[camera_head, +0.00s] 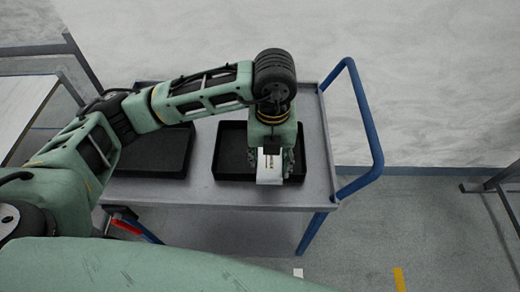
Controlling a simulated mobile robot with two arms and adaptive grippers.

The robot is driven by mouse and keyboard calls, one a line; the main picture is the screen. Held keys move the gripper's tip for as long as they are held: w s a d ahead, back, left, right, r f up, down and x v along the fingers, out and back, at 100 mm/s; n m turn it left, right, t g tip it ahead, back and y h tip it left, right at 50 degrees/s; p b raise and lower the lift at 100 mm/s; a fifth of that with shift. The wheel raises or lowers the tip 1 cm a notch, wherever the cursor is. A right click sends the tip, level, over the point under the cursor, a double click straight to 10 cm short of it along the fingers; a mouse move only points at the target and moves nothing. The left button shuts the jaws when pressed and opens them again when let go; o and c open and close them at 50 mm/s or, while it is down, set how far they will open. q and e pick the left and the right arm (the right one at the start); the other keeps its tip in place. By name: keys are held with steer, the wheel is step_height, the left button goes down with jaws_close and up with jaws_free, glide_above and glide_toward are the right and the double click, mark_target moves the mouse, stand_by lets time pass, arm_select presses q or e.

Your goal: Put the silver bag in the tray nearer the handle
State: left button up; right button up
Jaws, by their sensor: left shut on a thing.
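My left gripper (270,180) points down over the right-hand black tray (228,165), the one nearer the blue handle (366,125). It is shut on a pale silver-white thing, the silver bag (269,170), which shows at the gripper's front over the tray. I cannot tell whether the bag touches the tray floor. The wrist hides part of the tray and bag. A second black tray (150,160) lies to the left, partly behind my arm. My right gripper is not in view.
Both trays stand on a grey cart (220,197) with blue tubing; its handle rises at the right end. A table (25,110) is at the left edge. A dark metal frame (490,185) stands at the far right. Open floor lies right of the cart.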

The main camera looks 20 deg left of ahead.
arm_select(q)
steer(key=w+a+f+p, duration=0.1)
steer(key=w+f, duration=0.1)
steer(key=w, duration=0.1)
steer(key=w+a+f+p, duration=0.1)
steer(key=w+a+f, duration=0.1)
steer(key=w, duration=0.1)
steer(key=w+a+f, duration=0.2)
steer(key=w, duration=0.1)
steer(key=shift+w+a+f+p, duration=0.2)
steer(key=shift+p, duration=0.2)
steer(key=shift+w+f, duration=0.1)
steer(key=shift+f, duration=0.1)
step_height(320, 180, down, 3)
steer(key=shift+f+p, duration=0.1)
steer(key=shift+p, duration=0.6)
steer(key=shift+f, duration=0.3)
steer(key=shift+f, duration=0.2)
steer(key=o, duration=1.2)
